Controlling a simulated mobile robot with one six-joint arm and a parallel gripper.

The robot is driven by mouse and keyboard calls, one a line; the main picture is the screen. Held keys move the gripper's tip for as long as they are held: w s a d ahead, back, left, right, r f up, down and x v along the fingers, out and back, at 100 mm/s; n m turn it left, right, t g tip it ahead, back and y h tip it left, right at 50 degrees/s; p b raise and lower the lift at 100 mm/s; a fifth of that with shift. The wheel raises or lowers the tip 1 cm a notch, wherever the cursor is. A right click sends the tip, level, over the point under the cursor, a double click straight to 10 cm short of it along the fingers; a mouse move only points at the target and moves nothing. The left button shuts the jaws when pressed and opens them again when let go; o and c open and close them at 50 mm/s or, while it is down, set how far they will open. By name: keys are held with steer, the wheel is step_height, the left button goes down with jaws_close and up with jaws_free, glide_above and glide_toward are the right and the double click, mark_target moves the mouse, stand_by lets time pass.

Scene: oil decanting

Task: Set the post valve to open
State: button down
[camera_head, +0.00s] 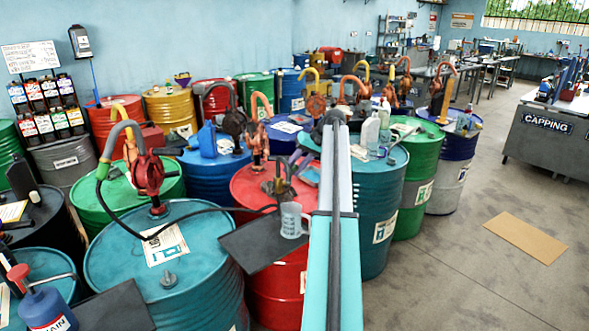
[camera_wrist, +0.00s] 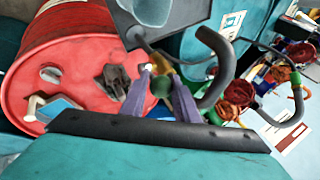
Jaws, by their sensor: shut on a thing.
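My gripper (camera_wrist: 157,75) shows in the wrist view as two grey-purple fingers, closed in on a small yellow and green part (camera_wrist: 161,84). I take this part for the post valve's handle, but most of it is hidden between the fingers. Its setting cannot be read. In the head view my arm covers the middle of the picture, and I cannot make out the fingers or the grip clearly. A clear mug (camera_head: 292,220) stands on a black tray (camera_head: 250,247). A dark hose reaches from the red hand pump (camera_head: 149,175) toward the space above the mug.
The red drum (camera_wrist: 45,55) lies beside the fingers in the wrist view. A grey curved spout (camera_wrist: 222,65) is close on their other side. A teal drum (camera_head: 140,290) and several other drums crowd around. Open floor (camera_head: 430,280) lies at the right.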

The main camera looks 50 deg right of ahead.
steer(key=shift+w+a+r, duration=0.1)
steer(key=shift+w+r, duration=0.05)
steer(key=shift+w, duration=0.05)
steer(key=c, duration=1.4)
jaws_free()
steer(key=shift+c, duration=0.2)
steer(key=shift+s, duration=0.2)
steer(key=shift+s+d+r+b, duration=0.25)
steer(key=shift+b, duration=0.05)
steer(key=b+v, duration=0.2)
steer(key=v, duration=1)
steer(key=shift+r+b, duration=0.3)
steer(key=shift+r, duration=0.05)
steer(key=shift+s, duration=0.1)
